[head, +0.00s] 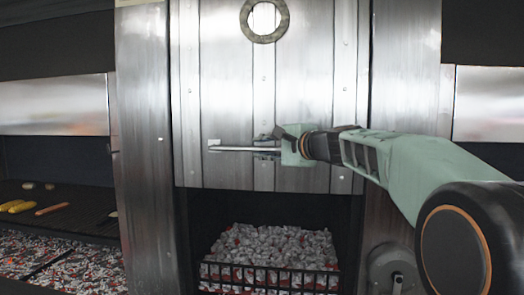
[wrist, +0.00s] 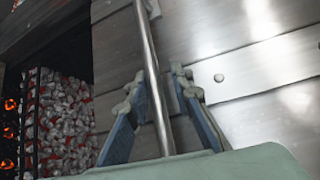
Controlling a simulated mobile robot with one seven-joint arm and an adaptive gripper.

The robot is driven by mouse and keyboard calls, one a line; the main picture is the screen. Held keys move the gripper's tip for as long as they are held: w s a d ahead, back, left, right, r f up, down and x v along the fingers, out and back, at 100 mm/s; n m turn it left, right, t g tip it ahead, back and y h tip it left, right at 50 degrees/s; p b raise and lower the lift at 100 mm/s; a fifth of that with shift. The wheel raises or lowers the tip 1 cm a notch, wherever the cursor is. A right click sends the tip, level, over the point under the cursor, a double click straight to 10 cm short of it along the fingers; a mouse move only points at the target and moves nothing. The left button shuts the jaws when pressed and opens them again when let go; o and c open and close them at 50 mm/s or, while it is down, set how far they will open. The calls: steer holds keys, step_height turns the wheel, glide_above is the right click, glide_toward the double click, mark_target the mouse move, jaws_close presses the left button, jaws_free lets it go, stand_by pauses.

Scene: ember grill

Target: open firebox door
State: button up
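The firebox door (head: 225,90) is a tall riveted steel panel in the middle of the head view. Below its lower edge an opening shows a bed of grey and red coals (head: 270,245). A thin horizontal bar handle (head: 232,149) is fixed low on the door. My gripper (head: 266,144) is at the right part of the handle. In the wrist view my gripper (wrist: 159,76) has its two blue-padded fingers apart, one on each side of the handle bar (wrist: 150,55). A gap shows between the bar and the right finger; the left finger is close to the bar.
A metal grate (head: 270,278) stands in front of the coals. Steel posts (head: 145,140) flank the door, and a round ring (head: 264,20) is high on it. At the left, a dark shelf (head: 85,215) holds yellow and orange food pieces above more coals.

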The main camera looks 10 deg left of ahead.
steer(key=shift+o, duration=0.6)
steer(key=shift+f, duration=0.2)
steer(key=v, duration=1.2)
steer(key=shift+r, duration=0.15)
